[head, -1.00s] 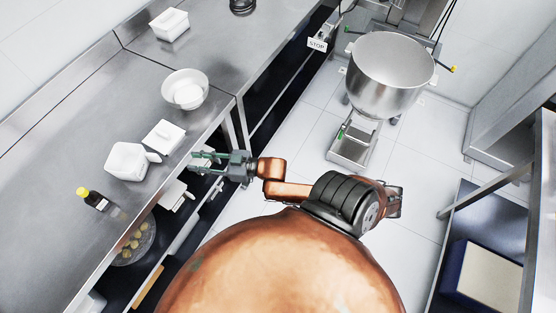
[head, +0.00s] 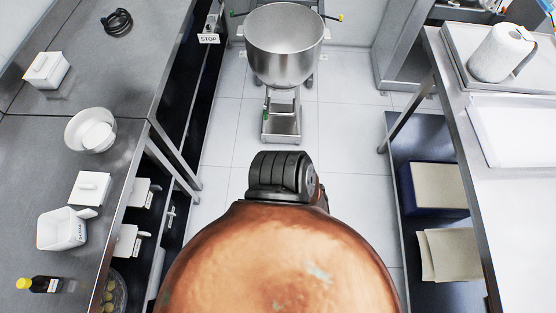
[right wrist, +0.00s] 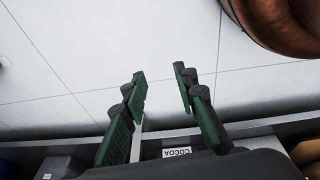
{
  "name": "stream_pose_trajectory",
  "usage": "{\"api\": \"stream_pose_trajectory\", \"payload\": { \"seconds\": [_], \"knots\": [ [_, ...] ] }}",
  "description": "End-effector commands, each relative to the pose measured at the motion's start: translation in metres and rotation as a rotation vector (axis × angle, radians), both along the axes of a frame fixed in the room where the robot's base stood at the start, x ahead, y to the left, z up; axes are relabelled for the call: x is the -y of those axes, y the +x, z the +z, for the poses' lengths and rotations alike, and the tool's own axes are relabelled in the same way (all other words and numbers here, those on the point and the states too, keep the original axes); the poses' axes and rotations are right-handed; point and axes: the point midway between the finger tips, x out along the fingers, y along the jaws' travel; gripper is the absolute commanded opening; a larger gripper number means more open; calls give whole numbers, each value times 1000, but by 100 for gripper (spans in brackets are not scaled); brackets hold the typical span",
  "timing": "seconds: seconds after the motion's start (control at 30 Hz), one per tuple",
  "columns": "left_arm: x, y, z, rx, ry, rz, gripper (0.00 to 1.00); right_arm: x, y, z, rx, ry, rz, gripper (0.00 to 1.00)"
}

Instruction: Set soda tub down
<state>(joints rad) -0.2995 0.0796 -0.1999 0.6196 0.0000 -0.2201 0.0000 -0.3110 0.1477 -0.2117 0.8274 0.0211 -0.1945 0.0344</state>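A white tub with a small dark label (head: 62,230) stands on the left counter in the head view. I cannot read the label surely, so I cannot tell if it is the soda tub. A square white lidded container (head: 90,188) stands just behind it. My right gripper (right wrist: 162,85) shows in the right wrist view with its fingers apart and nothing between them. A COCOA label (right wrist: 177,152) shows below the fingers, its container mostly hidden by the gripper's body. Neither gripper shows in the head view.
The left counter (head: 45,125) also holds a white bowl (head: 90,130), another white container (head: 47,70) and a yellow-capped bottle (head: 38,285). White containers (head: 140,192) sit on a shelf below. The mixer bowl (head: 284,45) stands ahead. The floor between is clear.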

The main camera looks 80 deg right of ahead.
Motion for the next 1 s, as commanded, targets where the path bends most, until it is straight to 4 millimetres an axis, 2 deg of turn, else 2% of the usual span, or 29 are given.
{"api": "stream_pose_trajectory", "payload": {
  "seconds": [0.03,0.1,0.2,0.27,0.37,1.0],
  "knots": [
    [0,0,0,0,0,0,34,-11,-32,-13,-63,5,0,27],
    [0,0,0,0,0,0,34,-21,-67,-24,-128,8,4,27],
    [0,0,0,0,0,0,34,-30,-98,-32,-188,11,9,27],
    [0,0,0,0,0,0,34,-34,-108,-34,-207,13,11,27],
    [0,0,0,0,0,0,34,-35,-112,-35,-216,13,12,27],
    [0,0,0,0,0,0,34,-34,-112,-34,-215,14,12,27]
  ]
}}
